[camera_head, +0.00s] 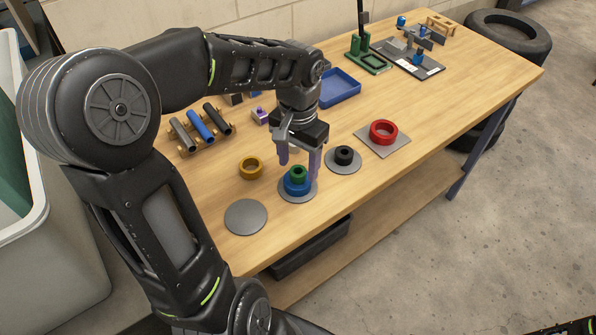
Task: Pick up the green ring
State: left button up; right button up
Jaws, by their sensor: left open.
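The green ring (298,173) sits on top of a larger blue ring (296,188), which rests on a round grey disc (285,198) near the table's front edge. My left gripper (299,164) points down over this stack. Its two purple fingers are apart, one toward each side of the green ring in the picture, with nothing held between them. I cannot tell whether the fingertips have come down level with the ring. My right gripper is not in view.
A yellow ring (241,168), an empty grey disc (246,217), a black ring (344,155) and a red ring (383,132) surround the stack. A tube rack (201,129) stands left, a blue tray (339,88) behind.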

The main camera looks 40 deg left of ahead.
pick_arm(q)
jog(key=shift+f, duration=0.95)
grip_shut()
dwell(0.3)
